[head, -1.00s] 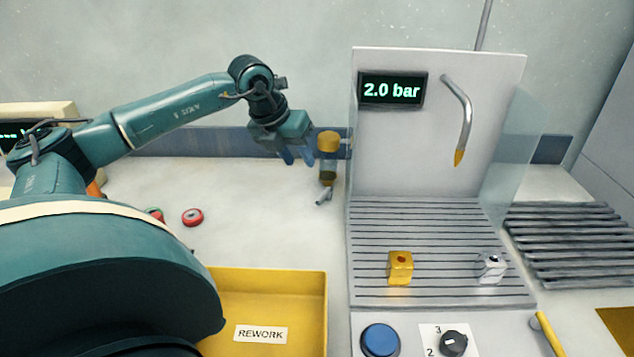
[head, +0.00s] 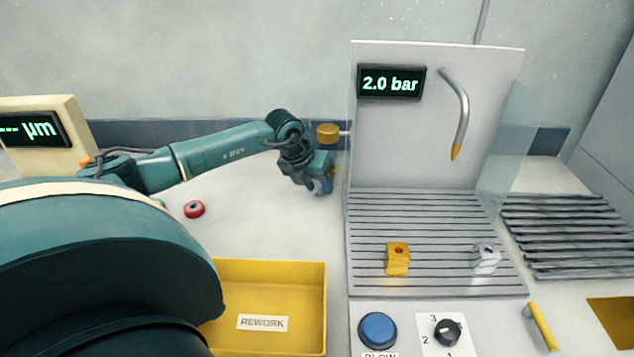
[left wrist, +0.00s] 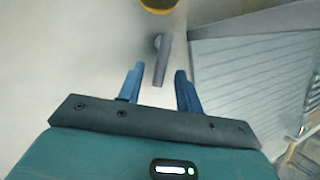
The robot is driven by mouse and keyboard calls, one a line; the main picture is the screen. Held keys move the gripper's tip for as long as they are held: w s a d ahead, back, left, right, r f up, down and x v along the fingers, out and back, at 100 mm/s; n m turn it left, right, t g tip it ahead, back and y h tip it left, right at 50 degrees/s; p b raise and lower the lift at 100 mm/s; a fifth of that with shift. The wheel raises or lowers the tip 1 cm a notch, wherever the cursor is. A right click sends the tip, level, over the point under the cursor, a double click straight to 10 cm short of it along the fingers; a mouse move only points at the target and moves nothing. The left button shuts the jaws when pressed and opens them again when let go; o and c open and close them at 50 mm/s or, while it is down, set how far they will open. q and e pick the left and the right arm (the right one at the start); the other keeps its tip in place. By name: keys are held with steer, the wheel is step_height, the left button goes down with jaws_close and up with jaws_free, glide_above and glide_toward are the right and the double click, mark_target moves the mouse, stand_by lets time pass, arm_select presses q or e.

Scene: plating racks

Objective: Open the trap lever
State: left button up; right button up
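The trap (head: 328,130) hangs on the left side of the booth; its yellow cap shows, and my left gripper hides its lower part in the head view. In the left wrist view the yellow part (left wrist: 158,4) is at the top edge. The grey trap lever (left wrist: 164,62) points down from a round pivot, its free end between my two blue fingers. My left gripper (head: 321,188) is open; in the left wrist view (left wrist: 159,72) gaps show on both sides of the lever. My right gripper is not in view.
The booth's slatted floor (head: 430,215) holds a yellow block (head: 397,259) and a silver block (head: 486,259). A yellow REWORK bin (head: 265,285) stands in front. The display (head: 391,83) reads 2.0 bar.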

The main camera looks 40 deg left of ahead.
arm_select(q)
jaws_close()
stand_by(0.3)
steer(key=n, duration=0.1)
steer(key=d+n+y+b, duration=0.1)
steer(key=n, duration=0.1)
steer(key=shift+w+d, duration=0.1)
steer(key=shift+w, duration=0.15)
steer(key=shift+d+n+y, duration=0.1)
steer(key=shift+n+y, duration=0.2)
steer(key=shift+n, duration=0.1)
jaws_free()
steer(key=shift+r, duration=0.1)
